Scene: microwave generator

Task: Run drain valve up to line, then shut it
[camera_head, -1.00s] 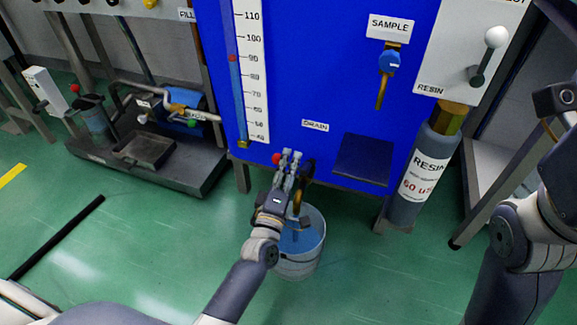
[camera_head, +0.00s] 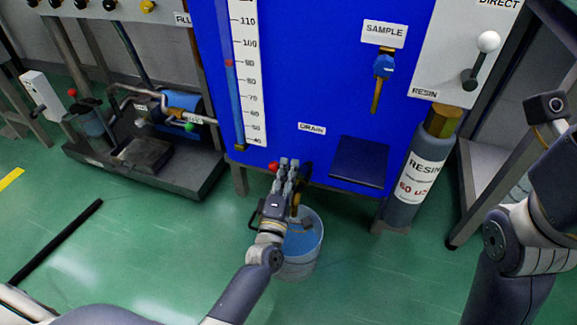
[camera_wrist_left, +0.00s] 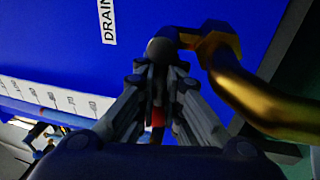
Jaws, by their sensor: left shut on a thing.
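The drain valve sits under the DRAIN label (camera_head: 312,128) at the bottom of the blue tank (camera_head: 290,85). Its red handle end (camera_head: 274,166) shows just left of my left gripper (camera_head: 287,170), which is shut on the handle. In the left wrist view, a bit of red (camera_wrist_left: 158,118) shows between the fingers, and a brass spout (camera_wrist_left: 250,95) curves to the right. A bucket (camera_head: 303,245) with bluish liquid stands below the spout. The gauge scale (camera_head: 246,75) has a red marker (camera_head: 229,62) near 90. My right gripper is out of view; only my right arm shows.
A sample tap (camera_head: 380,80) and a dark blue shelf (camera_head: 359,162) project from the tank front. A resin cylinder (camera_head: 416,180) stands at the right. A pump skid (camera_head: 150,150) is on the floor at left.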

